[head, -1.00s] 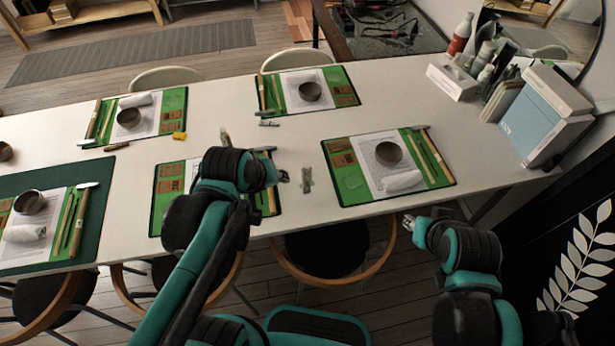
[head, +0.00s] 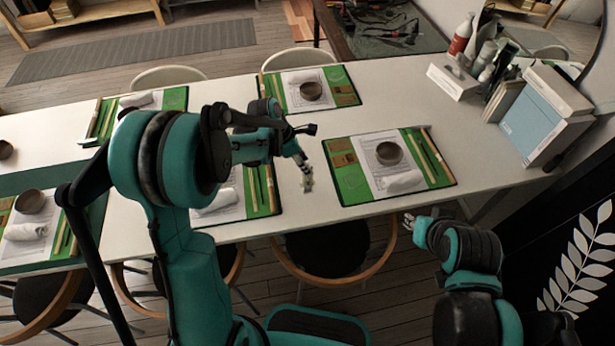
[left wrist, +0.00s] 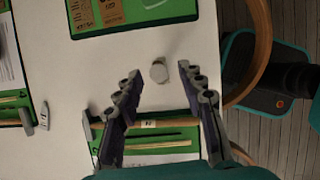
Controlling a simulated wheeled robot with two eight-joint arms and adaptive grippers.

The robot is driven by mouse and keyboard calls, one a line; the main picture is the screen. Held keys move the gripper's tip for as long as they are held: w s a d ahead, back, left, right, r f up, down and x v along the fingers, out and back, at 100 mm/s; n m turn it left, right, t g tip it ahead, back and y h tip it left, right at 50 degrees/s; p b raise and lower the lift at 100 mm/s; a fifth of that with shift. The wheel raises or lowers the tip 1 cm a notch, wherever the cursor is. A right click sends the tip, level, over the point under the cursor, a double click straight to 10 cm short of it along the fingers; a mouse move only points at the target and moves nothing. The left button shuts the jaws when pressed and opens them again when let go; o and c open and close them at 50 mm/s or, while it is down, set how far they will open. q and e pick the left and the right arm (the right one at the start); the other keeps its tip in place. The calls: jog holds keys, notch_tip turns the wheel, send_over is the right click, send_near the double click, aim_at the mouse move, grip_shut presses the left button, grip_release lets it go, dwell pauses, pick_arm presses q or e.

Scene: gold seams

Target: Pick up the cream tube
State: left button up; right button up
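The cream tube (head: 307,184) is a small pale piece on the white table, in the gap between two green place mats; the gripper partly covers it in the head view. In the left wrist view the tube (left wrist: 159,71) shows as a short, whitish, roundish shape seen from above, on the table between and just beyond the fingertips. My left gripper (head: 303,163) is directly over it, pointing down; its fingers (left wrist: 160,80) are spread and hold nothing. My right gripper (head: 409,221) is off the table's front edge, too small to read.
A place mat (head: 350,184) with a bowl (head: 388,153) and a rolled towel (head: 403,181) lies right of the tube. Another mat (head: 260,195) lies to its left, partly under my arm. A chair (head: 327,250) stands at the table's front edge. Bare table (head: 300,215) surrounds the tube.

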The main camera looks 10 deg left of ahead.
aim_at(312, 183)
pick_arm(q)
jog(key=b+x, duration=0.2)
jog(key=x, duration=0.5)
jog(key=shift+w+f+b, duration=0.1)
jog(key=shift+b, duration=0.3)
grip_shut()
